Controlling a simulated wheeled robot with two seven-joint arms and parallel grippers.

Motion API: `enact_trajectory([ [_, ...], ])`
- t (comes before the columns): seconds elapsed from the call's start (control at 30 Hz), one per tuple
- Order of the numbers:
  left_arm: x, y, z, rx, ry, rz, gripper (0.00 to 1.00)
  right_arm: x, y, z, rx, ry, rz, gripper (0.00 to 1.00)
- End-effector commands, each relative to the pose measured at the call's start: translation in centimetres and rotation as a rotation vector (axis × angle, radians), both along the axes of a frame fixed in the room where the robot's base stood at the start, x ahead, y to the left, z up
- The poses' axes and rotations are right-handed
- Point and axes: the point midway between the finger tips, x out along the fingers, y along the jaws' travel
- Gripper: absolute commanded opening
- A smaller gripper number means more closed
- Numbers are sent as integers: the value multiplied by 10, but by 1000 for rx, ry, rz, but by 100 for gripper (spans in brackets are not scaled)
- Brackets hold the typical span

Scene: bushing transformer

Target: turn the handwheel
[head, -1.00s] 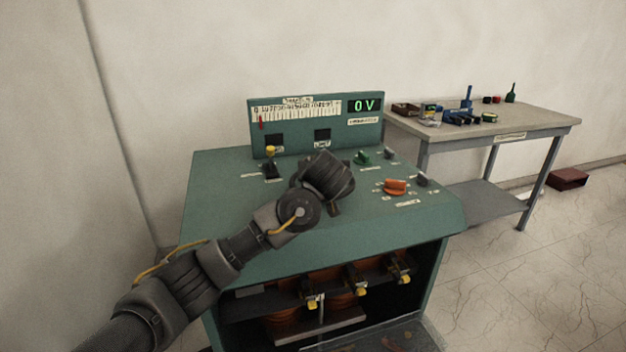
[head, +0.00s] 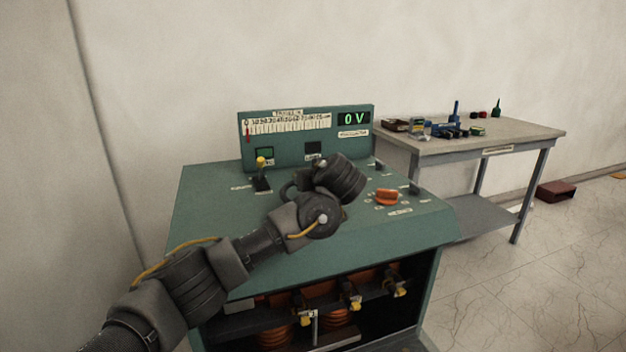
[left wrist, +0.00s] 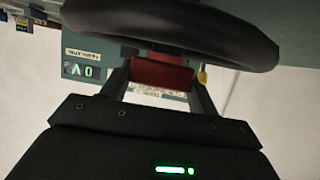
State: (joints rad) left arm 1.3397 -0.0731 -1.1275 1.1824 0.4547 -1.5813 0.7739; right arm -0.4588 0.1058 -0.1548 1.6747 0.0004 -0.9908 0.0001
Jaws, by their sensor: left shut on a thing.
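The handwheel shows in the left wrist view as a thick dark curved rim (left wrist: 170,30) across the top. A red block-like part (left wrist: 162,72) sits just under the rim, between the fingers of my left gripper (left wrist: 160,85). The gripper is shut on this red part, which seems to belong to the handwheel. In the head view, my left arm reaches over the green console, and its wrist (head: 340,178) hides the fingertips and most of the wheel. A small piece of dark rim (head: 289,190) shows left of the wrist. My right gripper is out of view.
The green console (head: 205,200) carries a yellow-tipped lever (head: 262,170), an orange knob (head: 386,196) and an upright panel with a scale and a display (head: 354,119) reading 0 V. A workbench (head: 500,138) with tools stands at right.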

Motion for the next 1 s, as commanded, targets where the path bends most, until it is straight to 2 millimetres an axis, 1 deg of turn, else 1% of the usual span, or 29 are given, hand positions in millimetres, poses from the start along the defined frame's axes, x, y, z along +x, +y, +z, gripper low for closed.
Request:
enact_trajectory([
  [0.23,0,-1,-1,-2,3,0,19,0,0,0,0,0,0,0],
  [0.27,0,-1,-1,-2,3,0,61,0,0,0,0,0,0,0],
  [0.4,0,-1,-1,-1,2,0,80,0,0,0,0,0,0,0],
  [0.43,0,-1,-1,-1,2,0,82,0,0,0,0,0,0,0],
  [0.67,0,-1,0,0,1,0,82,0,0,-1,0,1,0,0],
  [0.77,-3,-2,1,0,-1,-2,82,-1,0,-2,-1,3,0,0],
  [0.87,-13,-5,6,1,-3,-3,82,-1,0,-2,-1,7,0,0],
  [0.93,-24,-8,10,1,-3,-3,82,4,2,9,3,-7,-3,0],
  [1.0,-36,-13,16,1,-4,-4,82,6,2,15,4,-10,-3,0],
])
